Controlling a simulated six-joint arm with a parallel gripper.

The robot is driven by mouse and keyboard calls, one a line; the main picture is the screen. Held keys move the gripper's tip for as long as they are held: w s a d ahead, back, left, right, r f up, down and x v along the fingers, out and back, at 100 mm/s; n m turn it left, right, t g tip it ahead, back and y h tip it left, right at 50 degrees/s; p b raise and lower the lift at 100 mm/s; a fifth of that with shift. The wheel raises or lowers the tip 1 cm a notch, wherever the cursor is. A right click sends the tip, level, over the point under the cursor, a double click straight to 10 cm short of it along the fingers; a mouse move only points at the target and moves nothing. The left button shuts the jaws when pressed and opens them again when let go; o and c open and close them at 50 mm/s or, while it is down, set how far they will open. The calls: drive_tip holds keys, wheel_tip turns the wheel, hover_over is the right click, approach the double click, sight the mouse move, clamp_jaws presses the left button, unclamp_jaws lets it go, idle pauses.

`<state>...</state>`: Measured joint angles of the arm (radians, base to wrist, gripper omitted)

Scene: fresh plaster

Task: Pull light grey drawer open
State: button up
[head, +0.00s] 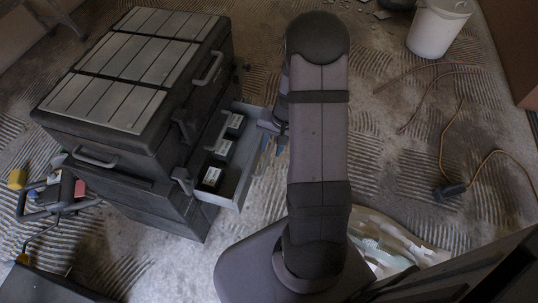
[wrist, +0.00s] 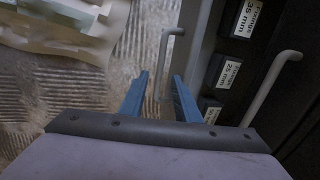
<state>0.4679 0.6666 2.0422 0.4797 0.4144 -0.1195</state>
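The light grey drawer (head: 248,172) stands partly out of the right side of the black tool chest (head: 150,140). Labelled boxes inside it show. Its front panel (wrist: 194,45) and slim grey bar handle (wrist: 164,60) show in the wrist view. My gripper (head: 279,140) is at the drawer's front, largely hidden behind my arm in the head view. In the wrist view my gripper (wrist: 159,76) has its two blue fingers apart, with the handle bar appearing between them. I cannot tell whether either finger touches it.
Another chest handle (wrist: 272,88) lies right of the fingers. A white bucket (head: 437,28) stands at the upper right. A cable with a black plug (head: 450,191) lies on the ridged floor. Crumpled sheeting (head: 385,240) lies right of my arm. Tools (head: 50,192) lie left of the chest.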

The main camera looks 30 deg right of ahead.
sight(268, 158)
drive_tip(key=shift+w+a+f+b, duration=0.1)
drive_tip(key=shift+f+b, duration=0.2)
drive_tip(key=shift+f, duration=0.55)
drive_tip(key=shift+w+a+f+b, duration=0.15)
drive_tip(key=shift+f+b, duration=0.15)
drive_tip(key=shift+f, duration=0.6)
drive_tip(key=shift+w+a+f+b, duration=0.1)
drive_tip(key=shift+f+b, duration=0.2)
drive_tip(key=shift+f, duration=0.55)
clamp_jaws()
